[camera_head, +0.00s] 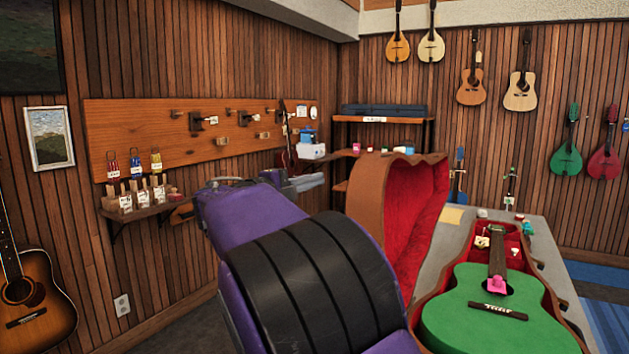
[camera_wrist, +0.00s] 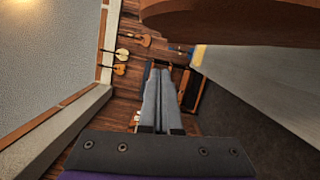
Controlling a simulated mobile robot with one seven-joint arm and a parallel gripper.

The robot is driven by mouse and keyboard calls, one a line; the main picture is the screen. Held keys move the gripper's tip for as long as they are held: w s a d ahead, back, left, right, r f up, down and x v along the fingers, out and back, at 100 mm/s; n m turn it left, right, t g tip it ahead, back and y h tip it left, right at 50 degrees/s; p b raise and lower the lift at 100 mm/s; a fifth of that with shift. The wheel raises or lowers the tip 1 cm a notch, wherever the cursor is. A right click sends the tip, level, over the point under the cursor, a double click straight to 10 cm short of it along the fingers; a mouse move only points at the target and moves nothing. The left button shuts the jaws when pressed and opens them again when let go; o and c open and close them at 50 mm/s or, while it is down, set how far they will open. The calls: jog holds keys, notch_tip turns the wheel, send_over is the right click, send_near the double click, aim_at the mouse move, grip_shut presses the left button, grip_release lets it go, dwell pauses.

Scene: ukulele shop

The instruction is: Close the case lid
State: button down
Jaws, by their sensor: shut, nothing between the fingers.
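The guitar case's lid (camera_head: 418,215) stands open and upright, brown outside with a red lining, at the left of the case base (camera_head: 545,290). A green ukulele (camera_head: 490,305) lies in the red-lined base, with a pink item on it. My gripper (camera_head: 322,180) is left of the lid in the head view, apart from it in the picture. In the wrist view my gripper (camera_wrist: 159,72) shows its two grey fingers together and empty. A brown curved surface, likely the lid (camera_wrist: 235,15), crosses the top of the wrist view.
The case rests on a grey-topped table (camera_head: 440,240) with small items near its far end. A shelf (camera_head: 385,125) stands behind the lid. A pegboard (camera_head: 190,130) with tools hangs on the left wall.

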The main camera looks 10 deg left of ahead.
aim_at(350, 174)
jog(key=w+d, duration=0.3)
jog(key=d, duration=0.4)
jog(key=shift+w+d+r, duration=0.25)
jog(key=shift+w+r, duration=0.15)
jog(key=shift+d, duration=0.1)
